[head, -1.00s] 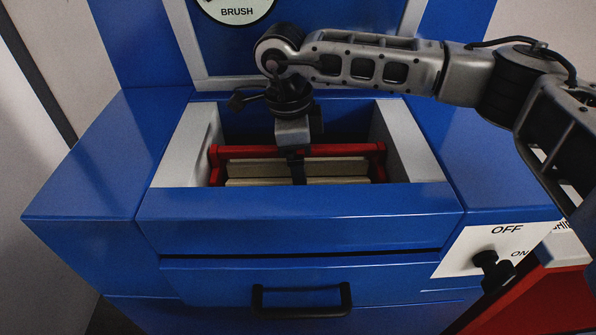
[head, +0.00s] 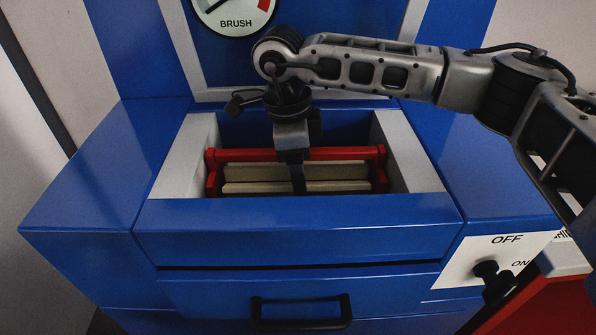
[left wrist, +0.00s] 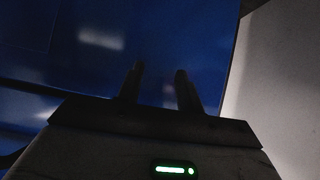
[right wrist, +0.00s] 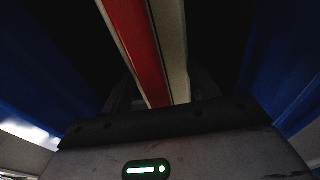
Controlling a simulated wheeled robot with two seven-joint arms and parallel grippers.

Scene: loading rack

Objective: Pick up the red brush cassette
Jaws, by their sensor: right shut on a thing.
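The red brush cassette (head: 345,153) has a red frame with pale bars and sits inside the opening of the blue machine. My right gripper (head: 297,180) points down into the opening and is shut on the cassette near its middle. In the right wrist view the cassette's red bar and pale strip (right wrist: 150,60) run between the fingers. The cassette's lower part is hidden by the front wall of the opening. My left gripper (left wrist: 160,88) shows only in the left wrist view; its fingers are apart with nothing between them, in front of a blue surface.
Grey-white side walls (head: 408,150) flank the opening closely. A brush gauge (head: 235,12) is on the panel behind. A drawer with a black handle (head: 300,310) is below. An OFF/ON knob (head: 488,270) and a red box (head: 540,300) are at the lower right.

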